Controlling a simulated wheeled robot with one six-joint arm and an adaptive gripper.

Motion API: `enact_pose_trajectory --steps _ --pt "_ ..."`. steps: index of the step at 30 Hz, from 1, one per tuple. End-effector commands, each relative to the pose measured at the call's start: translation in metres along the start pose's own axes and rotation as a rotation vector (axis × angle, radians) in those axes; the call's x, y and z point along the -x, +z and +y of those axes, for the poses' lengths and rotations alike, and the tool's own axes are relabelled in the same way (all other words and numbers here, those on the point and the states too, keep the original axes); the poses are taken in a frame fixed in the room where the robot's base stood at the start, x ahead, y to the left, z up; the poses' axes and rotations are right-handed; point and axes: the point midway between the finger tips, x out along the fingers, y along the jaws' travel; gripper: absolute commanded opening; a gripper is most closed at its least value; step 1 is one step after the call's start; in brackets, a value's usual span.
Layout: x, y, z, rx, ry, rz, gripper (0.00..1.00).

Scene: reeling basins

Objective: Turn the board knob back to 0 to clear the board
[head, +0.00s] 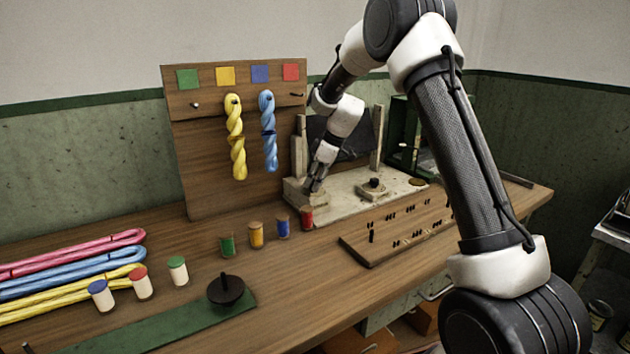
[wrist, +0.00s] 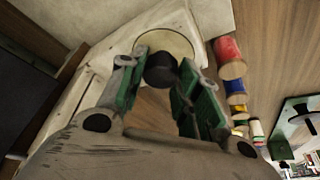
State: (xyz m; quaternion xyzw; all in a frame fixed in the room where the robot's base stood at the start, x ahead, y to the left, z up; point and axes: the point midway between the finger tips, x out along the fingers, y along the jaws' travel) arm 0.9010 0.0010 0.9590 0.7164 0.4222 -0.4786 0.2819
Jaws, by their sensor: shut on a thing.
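My gripper (head: 313,186) reaches down to the left front of a pale stand (head: 340,202) holding a dark board (head: 353,140). In the wrist view, my gripper (wrist: 162,74) has its green-padded fingers on either side of a black knob (wrist: 161,71), shut on it. The knob sits over a round pale dial plate (wrist: 180,42) on the stand. The dial's marks and the knob's pointer cannot be read. In the head view the fingers mostly hide this knob. A second dark knob (head: 374,183) stands on a block to the right, clear of the gripper.
Red (head: 307,216), blue (head: 283,227), yellow and green spools stand in front of the stand. A peg board (head: 395,238) lies to the right. A wooden panel (head: 200,150) with yellow (head: 235,140) and blue (head: 268,130) skeins stands left. Bare tabletop (head: 310,285) lies in front.

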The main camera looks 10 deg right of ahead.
Motion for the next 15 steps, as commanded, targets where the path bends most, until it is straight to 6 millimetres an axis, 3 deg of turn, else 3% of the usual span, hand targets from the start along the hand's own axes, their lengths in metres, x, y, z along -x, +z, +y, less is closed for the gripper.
enact_pose_trajectory --steps 15 --pt "0.0001 -0.0001 0.0005 0.047 -0.019 0.000 0.09"
